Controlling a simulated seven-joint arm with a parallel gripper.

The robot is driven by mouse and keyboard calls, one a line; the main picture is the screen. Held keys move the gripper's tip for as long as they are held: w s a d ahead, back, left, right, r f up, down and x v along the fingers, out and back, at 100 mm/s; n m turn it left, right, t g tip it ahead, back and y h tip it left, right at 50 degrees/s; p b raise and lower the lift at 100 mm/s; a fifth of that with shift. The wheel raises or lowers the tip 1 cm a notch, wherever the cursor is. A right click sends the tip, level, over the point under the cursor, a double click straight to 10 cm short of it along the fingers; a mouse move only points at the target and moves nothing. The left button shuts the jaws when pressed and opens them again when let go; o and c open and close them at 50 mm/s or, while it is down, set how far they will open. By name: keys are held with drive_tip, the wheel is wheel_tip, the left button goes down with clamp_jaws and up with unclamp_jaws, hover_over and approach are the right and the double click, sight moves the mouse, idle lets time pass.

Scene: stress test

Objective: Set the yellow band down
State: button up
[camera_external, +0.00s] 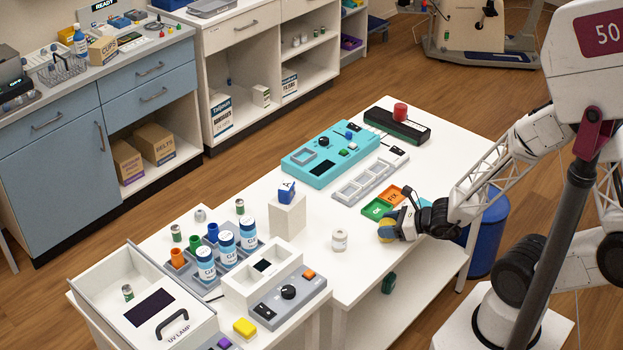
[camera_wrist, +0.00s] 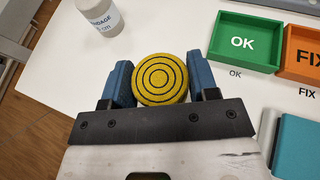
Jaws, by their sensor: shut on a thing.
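The yellow band (camera_wrist: 160,79) is a round roll with dark rings on its face in the wrist view. My gripper (camera_wrist: 162,82) has its two blue fingers on either side of the band and is shut on it. In the external view the yellow band (camera_external: 385,231) shows at the tip of my gripper (camera_external: 392,228), over the right part of the white table. I cannot tell whether the band touches the table top.
A green OK tray (camera_wrist: 246,41) and an orange FIX tray (camera_wrist: 305,54) lie right of the band in the wrist view. A white bandage roll (camera_external: 339,239) stands to the left. A teal block (camera_wrist: 298,145) is close on the right. Bare table (camera_external: 375,275) lies in front.

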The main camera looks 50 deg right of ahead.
drive_tip(key=shift+f, duration=0.15)
drive_tip(key=o, duration=0.9)
drive_tip(key=shift+v, duration=6.05)
drive_tip(key=shift+w, duration=0.1)
drive_tip(key=shift+r, duration=0.25)
